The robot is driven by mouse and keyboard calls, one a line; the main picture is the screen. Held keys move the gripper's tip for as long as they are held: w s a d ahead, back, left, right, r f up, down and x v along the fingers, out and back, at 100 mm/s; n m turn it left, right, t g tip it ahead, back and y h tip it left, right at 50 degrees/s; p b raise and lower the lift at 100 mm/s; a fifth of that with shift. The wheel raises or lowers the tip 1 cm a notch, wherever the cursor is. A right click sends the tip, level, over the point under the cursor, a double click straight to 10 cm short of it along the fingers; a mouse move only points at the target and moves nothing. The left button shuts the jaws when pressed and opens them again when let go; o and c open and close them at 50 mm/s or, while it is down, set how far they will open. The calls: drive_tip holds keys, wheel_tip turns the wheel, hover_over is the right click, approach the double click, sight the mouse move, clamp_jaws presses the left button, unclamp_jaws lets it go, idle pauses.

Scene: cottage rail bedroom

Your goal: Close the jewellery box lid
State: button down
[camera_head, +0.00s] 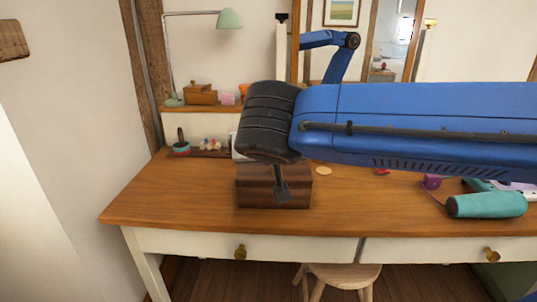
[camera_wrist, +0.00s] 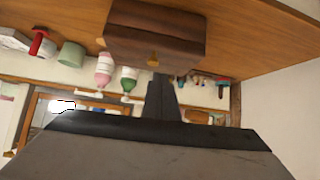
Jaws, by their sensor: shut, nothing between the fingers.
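The jewellery box (camera_head: 254,196) is a dark brown wooden box on the desk, below my arm in the head view. Its lid looks down on the body, but my arm hides part of the top and back, so I cannot tell whether it is fully flush. The box also shows upside down at the top of the wrist view (camera_wrist: 150,30), with a small brass-coloured piece at its edge. My gripper (camera_head: 282,192) is shut and empty. It points down in front of the box in the head view; I cannot tell whether it touches it.
The wooden desk (camera_head: 165,205) has clear room left of the box. A teal hairdryer (camera_head: 486,205) lies at the right. A green lamp (camera_head: 228,18) and a small wooden box (camera_head: 200,95) stand on the back shelf. A stool (camera_head: 342,275) is under the desk.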

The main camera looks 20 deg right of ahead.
drive_tip(key=shift+s+a+f, duration=0.9)
drive_tip(key=shift+s+f, duration=0.45)
drive_tip(key=shift+s, duration=1.85)
drive_tip(key=s+d+f+n+g+y, duration=0.1)
drive_tip(key=s+d+f+g, duration=0.1)
drive_tip(key=s+d+f, duration=0.2)
drive_tip(key=s+d+f+n+g+y, duration=0.1)
drive_tip(key=s+d+f+g, duration=0.2)
drive_tip(key=d+f, duration=0.8)
drive_tip(key=shift+s+d, duration=0.45)
drive_tip(key=shift+d, duration=0.1)
